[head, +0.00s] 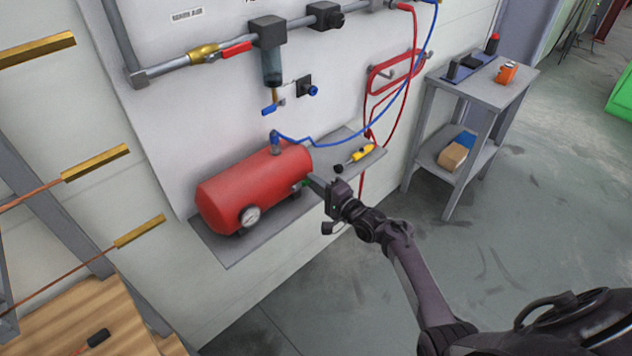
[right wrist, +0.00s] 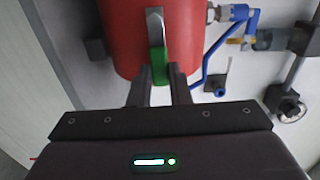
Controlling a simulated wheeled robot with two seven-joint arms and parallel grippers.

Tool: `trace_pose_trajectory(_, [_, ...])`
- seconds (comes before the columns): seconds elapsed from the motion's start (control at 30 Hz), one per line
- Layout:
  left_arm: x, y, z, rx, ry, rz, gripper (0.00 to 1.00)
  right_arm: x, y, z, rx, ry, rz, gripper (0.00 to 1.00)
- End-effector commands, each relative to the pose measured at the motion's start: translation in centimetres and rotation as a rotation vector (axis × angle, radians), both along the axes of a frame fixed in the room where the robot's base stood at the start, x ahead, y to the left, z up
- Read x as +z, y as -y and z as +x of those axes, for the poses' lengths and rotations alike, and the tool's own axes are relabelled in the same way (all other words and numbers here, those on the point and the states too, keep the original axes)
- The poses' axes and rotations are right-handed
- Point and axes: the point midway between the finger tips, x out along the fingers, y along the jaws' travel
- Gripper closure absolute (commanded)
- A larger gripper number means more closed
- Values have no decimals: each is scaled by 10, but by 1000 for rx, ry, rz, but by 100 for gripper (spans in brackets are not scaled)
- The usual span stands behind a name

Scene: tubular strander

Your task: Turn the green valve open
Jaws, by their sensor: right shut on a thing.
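The green valve handle (right wrist: 160,66) sits at the end of the red air tank (right wrist: 124,32), joined to a metal lever part. My right gripper (right wrist: 160,84) is shut on the green handle, with a finger on each side of it. In the head view, the red tank (head: 250,187) lies on a grey shelf and my right gripper (head: 312,184) is at its right end. Only a sliver of the green handle (head: 303,183) shows there, mostly hidden by the gripper. My left gripper is not in view.
The grey wall shelf (head: 262,234) carries the tank and a yellow tool (head: 361,153). A blue hose (head: 375,128) runs from the tank's top past the red hose rack (head: 374,80). A grey side table (head: 437,72) stands at right. The floor between is clear.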

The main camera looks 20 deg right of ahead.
Motion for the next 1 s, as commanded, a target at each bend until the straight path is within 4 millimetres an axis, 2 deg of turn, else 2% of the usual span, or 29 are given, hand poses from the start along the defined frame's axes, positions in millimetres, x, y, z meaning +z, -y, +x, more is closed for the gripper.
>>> trace_pose_trajectory(0.57, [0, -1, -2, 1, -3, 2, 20, -2, 0, 0, 0, -11, 28, 100])
trace_pose_trajectory(0.6, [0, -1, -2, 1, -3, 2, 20, -2, 0, 0, 0, -11, 28, 78])
trace_pose_trajectory(0.73, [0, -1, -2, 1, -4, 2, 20, -2, 0, 0, 0, -11, 27, 61])
trace_pose_trajectory(1.0, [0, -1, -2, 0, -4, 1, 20, -2, 0, -1, 0, -10, 26, 61])
